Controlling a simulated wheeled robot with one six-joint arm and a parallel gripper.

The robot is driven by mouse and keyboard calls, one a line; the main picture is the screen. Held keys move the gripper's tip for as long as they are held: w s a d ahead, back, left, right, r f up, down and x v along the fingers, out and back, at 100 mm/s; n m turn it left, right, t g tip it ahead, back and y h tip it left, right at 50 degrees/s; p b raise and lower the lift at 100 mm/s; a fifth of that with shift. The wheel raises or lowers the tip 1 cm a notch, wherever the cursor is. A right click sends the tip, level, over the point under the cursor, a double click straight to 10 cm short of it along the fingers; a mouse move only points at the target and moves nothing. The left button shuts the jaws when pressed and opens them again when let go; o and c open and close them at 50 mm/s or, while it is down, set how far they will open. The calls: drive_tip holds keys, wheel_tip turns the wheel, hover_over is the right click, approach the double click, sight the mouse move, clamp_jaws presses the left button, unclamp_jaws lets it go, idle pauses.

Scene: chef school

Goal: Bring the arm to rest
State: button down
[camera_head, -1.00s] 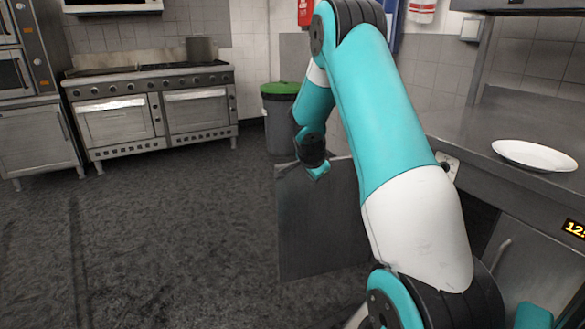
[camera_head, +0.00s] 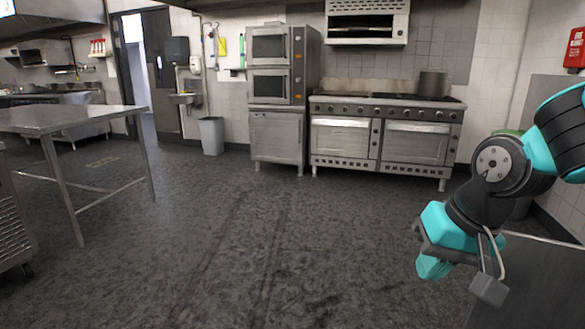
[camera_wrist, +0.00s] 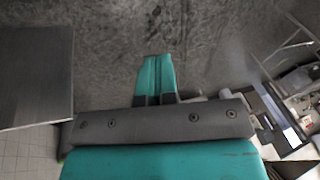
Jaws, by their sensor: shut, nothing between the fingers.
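My gripper (camera_head: 432,268) is at the right of the head view, with its teal fingers pointing down to the left, above the floor. In the wrist view the two teal fingers (camera_wrist: 156,75) lie against each other, shut, with nothing between them. My arm is folded at the right edge of the head view, and much of it is outside the picture.
A range (camera_head: 385,140) and stacked ovens (camera_head: 277,95) line the back wall. A metal table (camera_head: 70,118) stands at the left. The middle floor is clear.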

drive_tip(key=s+a+r+n+g+y+p, duration=0.1)
drive_tip(key=s+a+r+n, duration=0.1)
drive_tip(key=s+a+n, duration=0.35)
drive_tip(key=s+a+r+n+g, duration=0.1)
drive_tip(key=s+a+n+g, duration=0.15)
drive_tip(key=s, duration=0.65)
wheel_tip(320, 180, up, 13)
drive_tip(key=d+p, duration=0.1)
drive_tip(key=p, duration=1.2)
drive_tip(key=shift+w+r+t, duration=0.2)
drive_tip(key=shift+w+t, duration=0.15)
drive_tip(key=shift+d, duration=0.1)
